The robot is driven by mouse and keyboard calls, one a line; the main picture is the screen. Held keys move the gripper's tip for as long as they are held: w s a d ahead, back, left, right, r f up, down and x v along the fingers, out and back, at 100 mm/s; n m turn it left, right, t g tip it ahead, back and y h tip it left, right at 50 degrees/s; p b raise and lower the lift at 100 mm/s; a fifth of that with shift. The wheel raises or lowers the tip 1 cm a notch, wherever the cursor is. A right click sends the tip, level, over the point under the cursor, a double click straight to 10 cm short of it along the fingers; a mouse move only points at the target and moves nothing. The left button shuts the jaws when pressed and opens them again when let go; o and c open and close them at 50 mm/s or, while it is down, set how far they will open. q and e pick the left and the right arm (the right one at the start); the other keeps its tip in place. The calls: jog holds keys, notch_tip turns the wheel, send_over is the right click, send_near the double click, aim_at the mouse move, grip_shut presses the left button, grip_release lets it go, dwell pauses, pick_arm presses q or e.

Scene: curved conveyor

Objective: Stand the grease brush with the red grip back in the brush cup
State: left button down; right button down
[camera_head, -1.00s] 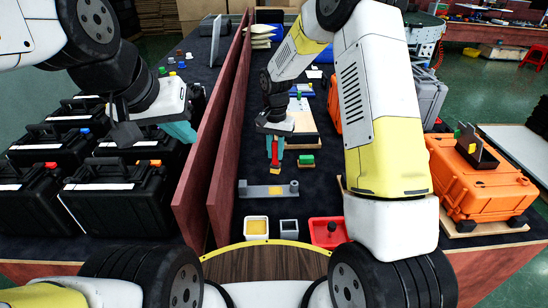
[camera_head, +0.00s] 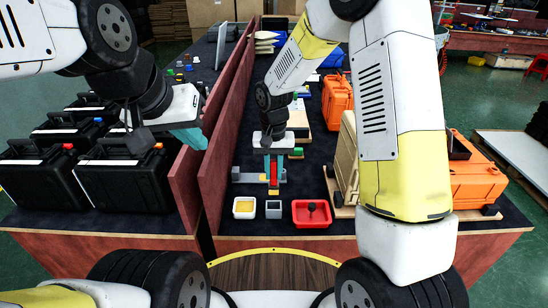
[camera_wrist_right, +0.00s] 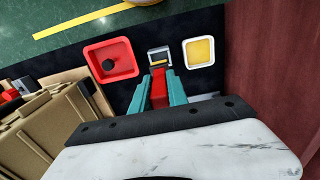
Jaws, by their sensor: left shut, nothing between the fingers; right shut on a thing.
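The grease brush with the red grip (camera_head: 273,176) is held between the teal fingers of my right gripper (camera_head: 273,164), its yellow end pointing toward the near edge. In the right wrist view the red grip (camera_wrist_right: 159,92) sits between the fingertips (camera_wrist_right: 160,88). The small grey square cup (camera_head: 274,209) stands just nearer than the brush; it also shows in the right wrist view (camera_wrist_right: 160,52), directly beyond the fingertips. The brush end overlaps the cup there; I cannot tell whether it is inside.
A white dish with yellow grease (camera_head: 244,207) is left of the cup, and a red tray with a black knob (camera_head: 311,213) is right of it. A grey bracket (camera_head: 245,176) lies behind. A tan case (camera_head: 345,165) and the red-brown divider wall (camera_head: 212,175) flank this space.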

aim_at(274, 193)
jog(key=shift+f, duration=4.7)
jog(key=c, duration=0.6)
grip_release()
jog(key=shift+o, duration=0.4)
jog(key=o, duration=0.5)
notch_tip(274, 193, up, 8)
jog(key=shift+f, duration=0.1)
